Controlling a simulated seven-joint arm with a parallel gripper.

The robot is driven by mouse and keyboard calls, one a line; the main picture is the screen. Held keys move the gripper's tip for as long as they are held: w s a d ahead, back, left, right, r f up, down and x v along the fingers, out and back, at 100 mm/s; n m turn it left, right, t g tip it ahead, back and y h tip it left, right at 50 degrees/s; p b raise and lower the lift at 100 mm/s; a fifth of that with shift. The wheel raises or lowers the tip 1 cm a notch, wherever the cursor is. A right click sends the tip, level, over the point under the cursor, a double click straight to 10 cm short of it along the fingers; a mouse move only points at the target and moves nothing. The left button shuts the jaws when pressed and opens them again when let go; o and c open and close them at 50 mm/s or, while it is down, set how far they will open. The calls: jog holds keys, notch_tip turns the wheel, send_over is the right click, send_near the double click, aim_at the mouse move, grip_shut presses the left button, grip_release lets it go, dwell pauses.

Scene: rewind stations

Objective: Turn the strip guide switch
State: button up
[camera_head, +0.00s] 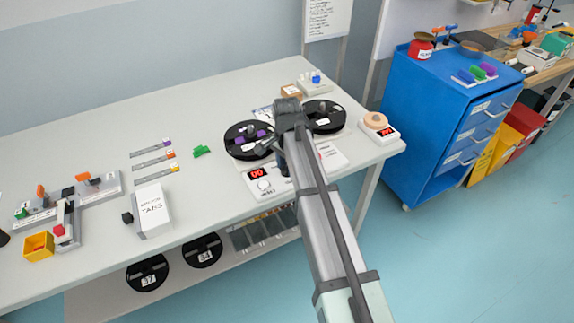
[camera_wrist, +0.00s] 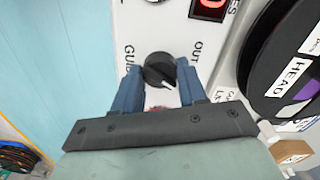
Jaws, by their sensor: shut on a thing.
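The strip guide switch (camera_wrist: 158,66) is a round black knob on a white panel, in the middle of the wrist view. Its white pointer mark is towards the lower right of that picture. The word GUIDE is printed to its left and OUT to its right. My gripper (camera_wrist: 159,78) has its two blue fingers on either side of the knob, shut on it. In the head view my gripper (camera_head: 281,158) is down at the rewind station's white panel (camera_head: 280,189), and my arm hides the switch there.
A black reel (camera_head: 248,140) and a second one (camera_head: 323,116) lie close to my gripper. A red display (camera_head: 257,173) is on the panel beside it. A white TABS box (camera_head: 152,212) and green piece (camera_head: 202,151) stand left. The back left table is clear.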

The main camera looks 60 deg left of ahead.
jog(key=shift+c, duration=1)
jog(key=shift+n, duration=0.3)
jog(key=n, duration=1.1)
jog(key=shift+n, duration=0.3)
jog(key=o, duration=1.1)
jog(key=shift+c, duration=0.2)
